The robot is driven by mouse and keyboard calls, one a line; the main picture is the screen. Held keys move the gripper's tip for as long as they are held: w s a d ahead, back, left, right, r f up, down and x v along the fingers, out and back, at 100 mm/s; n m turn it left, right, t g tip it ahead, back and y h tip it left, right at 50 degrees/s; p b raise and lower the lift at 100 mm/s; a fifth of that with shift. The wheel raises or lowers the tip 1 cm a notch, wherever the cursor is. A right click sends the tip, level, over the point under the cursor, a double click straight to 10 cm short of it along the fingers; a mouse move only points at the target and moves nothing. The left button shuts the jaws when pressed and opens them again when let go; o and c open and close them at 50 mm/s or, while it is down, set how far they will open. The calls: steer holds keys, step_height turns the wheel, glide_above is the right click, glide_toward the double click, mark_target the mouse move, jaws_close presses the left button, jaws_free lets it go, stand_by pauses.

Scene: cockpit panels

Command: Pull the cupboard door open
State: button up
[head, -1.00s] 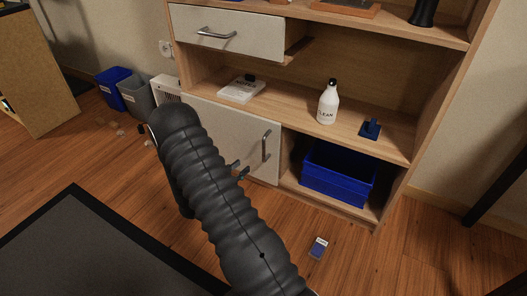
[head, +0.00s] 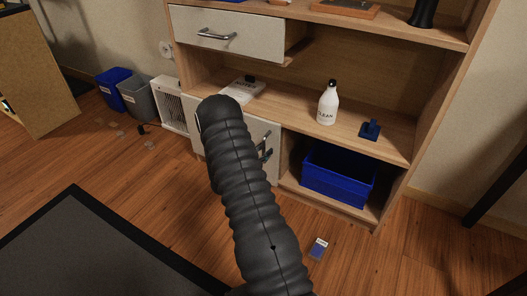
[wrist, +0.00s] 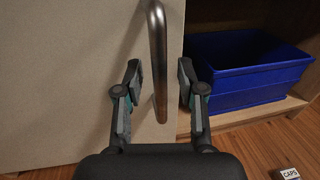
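The cupboard door (head: 192,143) is a pale panel at the lower left of the wooden shelf unit, and it looks shut. Its upright metal bar handle (head: 266,138) is near its right edge, partly hidden by my arm in the head view. In the wrist view the door (wrist: 70,70) fills the left side and the handle (wrist: 158,60) runs down between my fingers. My gripper (wrist: 160,75) is open, with one finger on each side of the handle and gaps visible on both sides. Whether the fingertips reach past the bar's depth is unclear.
A blue crate (head: 338,180) stands in the open compartment right of the door. A white bottle (head: 328,104) and a blue stand (head: 370,129) are on the shelf above. A small box (head: 318,248) lies on the floor. A drawer (head: 228,38) is above.

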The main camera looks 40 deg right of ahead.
steer(key=shift+d, duration=0.15)
jaws_close()
